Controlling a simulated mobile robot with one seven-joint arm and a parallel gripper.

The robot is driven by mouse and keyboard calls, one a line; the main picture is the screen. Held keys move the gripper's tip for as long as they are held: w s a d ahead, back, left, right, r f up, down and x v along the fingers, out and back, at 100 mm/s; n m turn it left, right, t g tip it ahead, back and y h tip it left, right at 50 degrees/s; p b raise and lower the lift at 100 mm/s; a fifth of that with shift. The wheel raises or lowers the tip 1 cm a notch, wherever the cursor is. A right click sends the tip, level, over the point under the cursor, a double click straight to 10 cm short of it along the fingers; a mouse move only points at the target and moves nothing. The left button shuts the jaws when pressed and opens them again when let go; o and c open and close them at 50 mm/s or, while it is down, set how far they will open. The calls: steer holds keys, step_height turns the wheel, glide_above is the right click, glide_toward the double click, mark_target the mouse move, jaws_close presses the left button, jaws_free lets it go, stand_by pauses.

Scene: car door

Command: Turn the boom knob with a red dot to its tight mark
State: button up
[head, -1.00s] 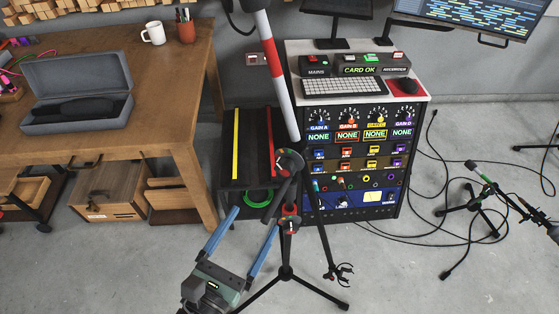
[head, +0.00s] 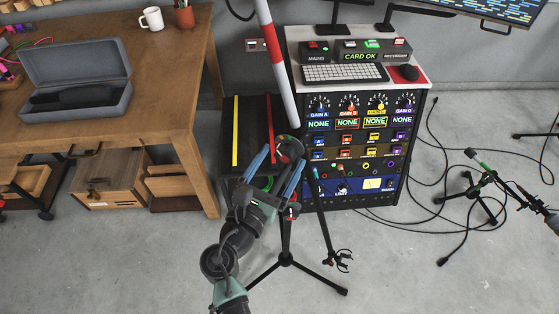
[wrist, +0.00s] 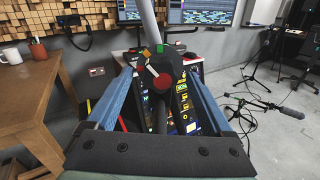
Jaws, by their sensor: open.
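The boom knob (wrist: 163,81) shows in the wrist view as a dark round clamp with a red dot and a pale pointer bar. The bar slants up and left from the dot. A green mark (wrist: 162,49) and an orange mark (wrist: 145,52) sit above it. The knob (head: 291,147) is on the tripod stand (head: 286,235), below the red-and-white pole (head: 270,45). My gripper (head: 284,158) is open, its blue fingers on either side of the knob. In the wrist view my gripper (wrist: 159,77) has visible space beside the knob; contact cannot be told.
The equipment rack (head: 362,150) stands just behind and right of the stand. A wooden table (head: 165,75) with an open grey case (head: 75,85) is at the left. Cables and another microphone stand (head: 480,190) lie right. Floor in front is mostly clear.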

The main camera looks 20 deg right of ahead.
steer(key=shift+c, duration=0.3)
jaws_close()
steer(key=shift+f, duration=0.1)
steer(key=m+b, duration=0.2)
steer(key=m, duration=0.1)
steer(key=shift+m, duration=0.4)
steer(key=shift+m+b, duration=1.1)
steer(key=shift+m, duration=0.9)
steer(key=shift+o, duration=0.3)
jaws_free()
